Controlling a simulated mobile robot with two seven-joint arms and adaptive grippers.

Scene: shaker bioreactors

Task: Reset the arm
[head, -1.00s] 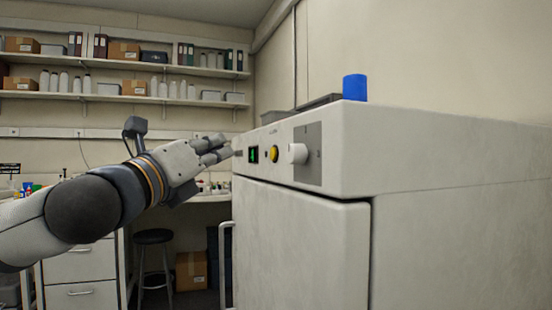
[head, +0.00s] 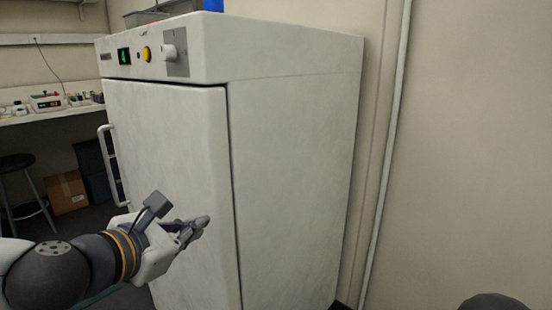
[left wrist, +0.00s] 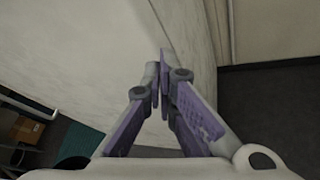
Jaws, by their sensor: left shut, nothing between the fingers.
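My left gripper (head: 204,221) is in front of the lower door of the white shaker cabinet (head: 300,130) in the head view. Its fingers are shut and empty, pointing right. The left wrist view also shows the closed fingers (left wrist: 160,70) with the white cabinet surface (left wrist: 100,50) beyond them. I cannot tell whether the fingertips touch the cabinet. The cabinet door (head: 165,150) looks closed, with a vertical handle (head: 113,165) at its left edge. The panel carries a green display (head: 124,56), a yellow button (head: 146,54) and a white knob (head: 169,51). My right gripper is not in view.
A stool (head: 20,185), a cardboard box (head: 66,192) and dark bins (head: 92,170) stand left of the cabinet, below a bench (head: 50,115) with small items. A blue object (head: 213,5) sits on top of the cabinet. A bare wall (head: 470,130) is at the right.

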